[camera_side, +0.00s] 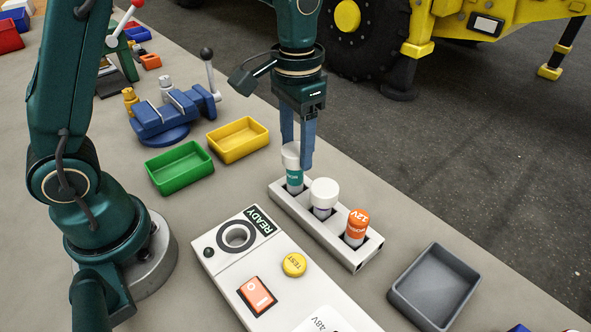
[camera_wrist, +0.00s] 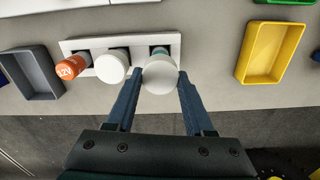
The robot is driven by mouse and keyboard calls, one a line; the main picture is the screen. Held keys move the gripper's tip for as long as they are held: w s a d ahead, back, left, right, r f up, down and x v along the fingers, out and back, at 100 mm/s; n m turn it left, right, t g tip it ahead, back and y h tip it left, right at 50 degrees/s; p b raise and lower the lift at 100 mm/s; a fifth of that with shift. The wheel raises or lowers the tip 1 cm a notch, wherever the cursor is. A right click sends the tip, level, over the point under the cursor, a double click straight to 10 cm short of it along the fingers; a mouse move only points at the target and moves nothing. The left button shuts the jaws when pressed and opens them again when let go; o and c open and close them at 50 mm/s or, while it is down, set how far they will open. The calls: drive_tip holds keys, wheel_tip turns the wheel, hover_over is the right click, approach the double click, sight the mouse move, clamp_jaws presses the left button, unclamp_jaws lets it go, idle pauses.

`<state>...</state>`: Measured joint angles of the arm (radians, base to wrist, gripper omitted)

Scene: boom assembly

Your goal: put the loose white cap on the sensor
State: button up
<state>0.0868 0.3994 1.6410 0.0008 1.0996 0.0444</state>
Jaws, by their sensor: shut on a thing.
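My gripper (camera_side: 298,150) is shut on a white cap (camera_side: 291,154), which shows between the two blue fingers in the wrist view (camera_wrist: 160,76). The cap is over a teal-labelled cylinder (camera_side: 294,178) standing in the left slot of a white rack (camera_side: 327,238) in the side view. The cap looks in line with the cylinder's top; I cannot tell whether it is seated or just touching. A second cylinder with a wide white cap (camera_side: 324,191) stands in the middle slot. An orange 12V cylinder (camera_side: 357,224) stands in the slot at the other end.
A grey tray (camera_side: 433,287) lies right of the rack. A white control panel (camera_side: 228,267) lies in front. Green (camera_side: 179,168) and yellow (camera_side: 238,140) trays and a blue vise (camera_side: 168,117) are to the left. The table edge runs close behind the rack.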

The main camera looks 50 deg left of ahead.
drive_tip(key=shift+f, duration=0.7)
idle(1.2)
drive_tip(key=shift+f, duration=0.7)
drive_tip(key=shift+f, duration=0.1)
drive_tip(key=o, duration=1.4)
drive_tip(key=shift+c, duration=0.2)
drive_tip(key=shift+r, duration=3.5)
